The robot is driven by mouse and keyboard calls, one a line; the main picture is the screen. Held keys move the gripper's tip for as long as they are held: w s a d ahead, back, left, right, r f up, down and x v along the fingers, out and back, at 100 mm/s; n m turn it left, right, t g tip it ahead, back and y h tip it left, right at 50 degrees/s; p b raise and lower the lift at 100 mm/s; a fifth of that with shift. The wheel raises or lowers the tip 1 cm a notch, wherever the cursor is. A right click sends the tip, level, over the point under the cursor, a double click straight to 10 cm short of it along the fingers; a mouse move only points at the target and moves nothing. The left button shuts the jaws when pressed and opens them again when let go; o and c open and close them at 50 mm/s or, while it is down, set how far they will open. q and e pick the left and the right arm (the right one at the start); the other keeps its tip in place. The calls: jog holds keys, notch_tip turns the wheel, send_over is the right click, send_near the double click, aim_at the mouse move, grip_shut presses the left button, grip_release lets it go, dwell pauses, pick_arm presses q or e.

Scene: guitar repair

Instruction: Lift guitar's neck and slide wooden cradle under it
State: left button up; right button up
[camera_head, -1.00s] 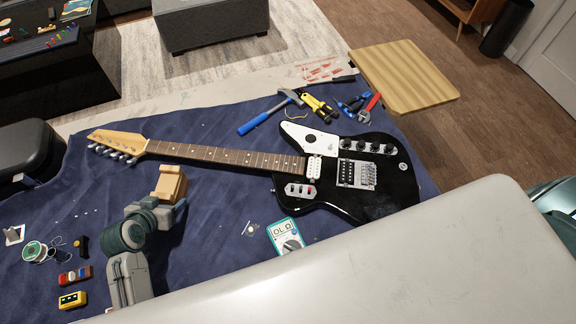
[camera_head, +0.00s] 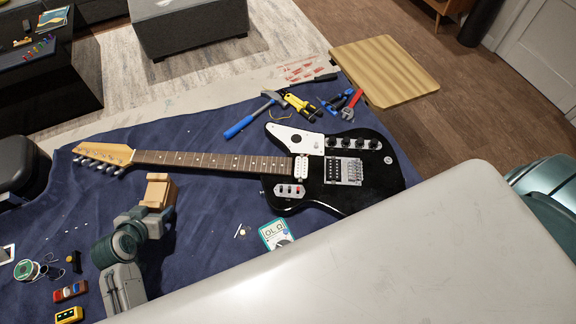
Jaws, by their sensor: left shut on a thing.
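The black electric guitar (camera_head: 325,199) lies across the blue cloth, its body at the right. Its neck (camera_head: 215,161) runs left to the pale wooden headstock (camera_head: 106,152). The wooden cradle (camera_head: 159,190) is a small light-wood block on the near side of the neck, close to the headstock end. A small gap shows between the cradle and the neck. My left gripper (camera_head: 149,215) is shut on the cradle's near end. Whether the cradle touches the cloth is hard to tell. My right gripper is not in view.
A hammer (camera_head: 243,124), a yellow-handled tool (camera_head: 301,105) and red-and-blue pliers lie beyond the guitar. A wire spool (camera_head: 27,270) and small boxes (camera_head: 70,291) are at the near left. My pale body surface covers the lower right.

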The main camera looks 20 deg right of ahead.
pick_arm(q)
jog(key=shift+w+d, duration=0.1)
jog(key=shift+w, duration=0.05)
jog(key=shift+w+d+m+h, duration=0.15)
jog(key=shift+w+d, duration=0.15)
jog(key=shift+w, duration=0.35)
jog(key=shift+w+d+m+h, duration=0.15)
jog(key=shift+w+d, duration=0.1)
jog(key=shift+w, duration=0.35)
jog(key=shift+f+p, duration=0.25)
jog(key=shift+p, duration=0.1)
jog(key=o, duration=1.1)
jog(key=shift+c, duration=0.2)
jog(key=b+v, duration=0.1)
jog(key=v, duration=0.9)
jog(key=shift+b, duration=0.35)
jog(key=shift+s+a+r, duration=0.15)
jog(key=shift+s+r, duration=0.05)
jog(key=shift+r, duration=0.2)
